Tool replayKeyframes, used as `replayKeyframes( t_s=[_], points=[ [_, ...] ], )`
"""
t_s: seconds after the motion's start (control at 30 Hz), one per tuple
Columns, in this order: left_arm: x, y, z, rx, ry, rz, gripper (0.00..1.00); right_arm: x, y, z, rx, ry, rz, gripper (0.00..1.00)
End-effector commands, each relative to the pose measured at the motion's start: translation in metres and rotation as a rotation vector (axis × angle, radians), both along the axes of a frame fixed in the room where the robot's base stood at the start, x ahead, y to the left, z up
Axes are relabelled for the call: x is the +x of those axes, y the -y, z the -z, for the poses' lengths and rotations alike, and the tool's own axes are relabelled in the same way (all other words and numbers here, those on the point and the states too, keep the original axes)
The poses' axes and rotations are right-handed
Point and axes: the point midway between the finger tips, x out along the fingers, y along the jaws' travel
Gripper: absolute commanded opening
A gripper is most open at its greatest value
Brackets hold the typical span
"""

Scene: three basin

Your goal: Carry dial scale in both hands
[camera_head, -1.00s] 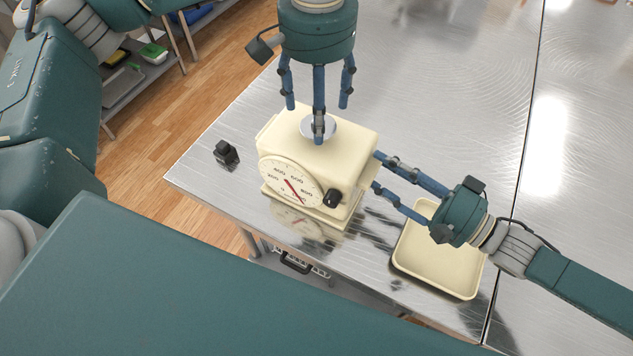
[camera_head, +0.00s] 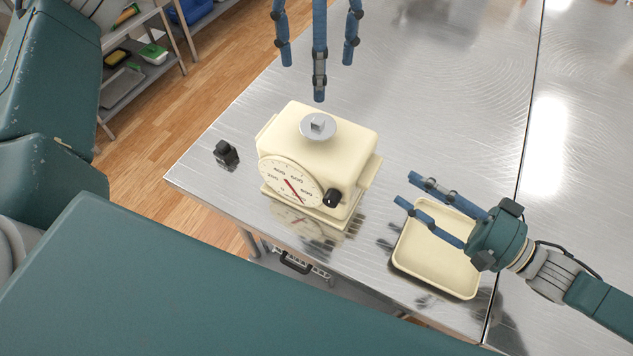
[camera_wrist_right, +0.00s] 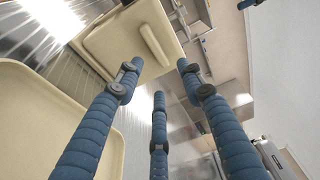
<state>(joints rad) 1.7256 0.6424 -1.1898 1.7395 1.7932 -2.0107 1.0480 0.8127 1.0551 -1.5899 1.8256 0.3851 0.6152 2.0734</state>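The dial scale (camera_head: 335,155) is a cream box with a round dial face, a red needle, a black side knob and a small grey disc on top. It stands upright on the metal table (camera_head: 455,120). My left gripper (camera_head: 318,72) hangs above and behind it with its fingers spread, empty and apart from it. My right gripper (camera_head: 404,190) is to the right of the scale, open and empty, with a gap to the scale's side. In the right wrist view, the scale's side with its bar handle (camera_wrist_right: 155,45) shows beyond the spread fingers (camera_wrist_right: 158,75).
A cream tray (camera_head: 425,280) lies on the table below my right gripper, and its rim also shows in the right wrist view (camera_wrist_right: 70,85). A small black object (camera_head: 226,153) stands left of the scale. Shelves (camera_head: 150,75) stand across the wooden floor.

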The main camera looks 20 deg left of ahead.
Motion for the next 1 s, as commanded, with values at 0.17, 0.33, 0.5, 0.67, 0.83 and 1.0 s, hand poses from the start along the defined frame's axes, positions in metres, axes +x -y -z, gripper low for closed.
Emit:
replayKeyframes(
  t_s=[0.17, 0.33, 0.5, 0.67, 0.83, 1.0],
  points=[
    [0.0, 0.0, 0.0, 0.0, 0.0, 0.0, 0.7, -0.009, 0.031, 0.001, -0.002, -0.001, 0.002, 0.39],
    [0.0, 0.0, 0.0, 0.0, 0.0, 0.0, 0.7, -0.014, 0.044, 0.0, -0.001, 0.0, 0.0, 0.39],
    [0.0, 0.0, 0.0, 0.0, 0.0, 0.0, 0.7, -0.015, 0.046, 0.0, 0.001, 0.0, -0.001, 0.39],
    [0.0, 0.0, 0.0, 0.0, 0.0, 0.0, 0.7, -0.014, 0.046, 0.0, 0.001, 0.0, -0.001, 0.39],
    [0.0, 0.0, 0.0, 0.0, 0.0, 0.0, 0.7, -0.014, 0.045, 0.0, 0.001, 0.0, -0.001, 0.39],
    [0.0, 0.0, 0.0, 0.0, 0.0, 0.0, 0.7, -0.015, 0.045, 0.0, 0.0, 0.0, -0.001, 0.39]
  ],
)
